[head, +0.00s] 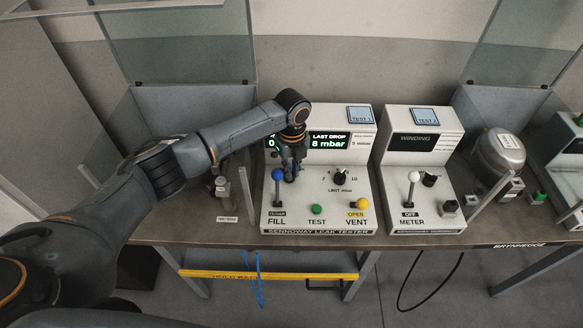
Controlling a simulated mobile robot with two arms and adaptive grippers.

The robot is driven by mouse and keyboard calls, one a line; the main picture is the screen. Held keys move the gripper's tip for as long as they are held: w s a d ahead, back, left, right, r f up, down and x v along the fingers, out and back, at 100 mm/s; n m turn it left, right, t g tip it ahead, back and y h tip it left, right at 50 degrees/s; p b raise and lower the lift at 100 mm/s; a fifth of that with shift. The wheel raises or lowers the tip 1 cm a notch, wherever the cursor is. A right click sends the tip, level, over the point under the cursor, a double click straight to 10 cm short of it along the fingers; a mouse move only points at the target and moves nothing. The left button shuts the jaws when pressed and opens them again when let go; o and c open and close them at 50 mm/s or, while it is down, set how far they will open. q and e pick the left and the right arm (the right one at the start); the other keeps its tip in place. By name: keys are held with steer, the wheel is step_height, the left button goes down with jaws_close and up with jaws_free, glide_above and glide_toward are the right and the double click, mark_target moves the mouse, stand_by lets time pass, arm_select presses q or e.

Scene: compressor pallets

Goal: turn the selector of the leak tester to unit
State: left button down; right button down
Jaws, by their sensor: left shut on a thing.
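The leak tester (325,211) is a white console on the bench, with a lit display reading LAST DROP 8 mbar. My left gripper (290,176) points down at the left part of its sloped panel, just behind the blue-knobbed FILL lever (278,176). It is shut on the selector, which its fingers and wrist hide, so the selector's setting cannot be read. The black LIMIT mbar knob (342,186) stands to the right of the gripper, apart from it. My right gripper is out of view.
The green TEST button (317,209) and yellow VENT lever (361,204) are on the front panel. The winding meter (418,209), with a white-knobbed lever, stands to the right. A silver compressor (500,151) is farther right. Grey bench (200,232) is bare at the front left.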

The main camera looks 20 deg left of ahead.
arm_select(q)
steer(key=c, duration=1.4)
jaws_free()
steer(key=shift+c, duration=0.2)
step_height(320, 180, up, 12)
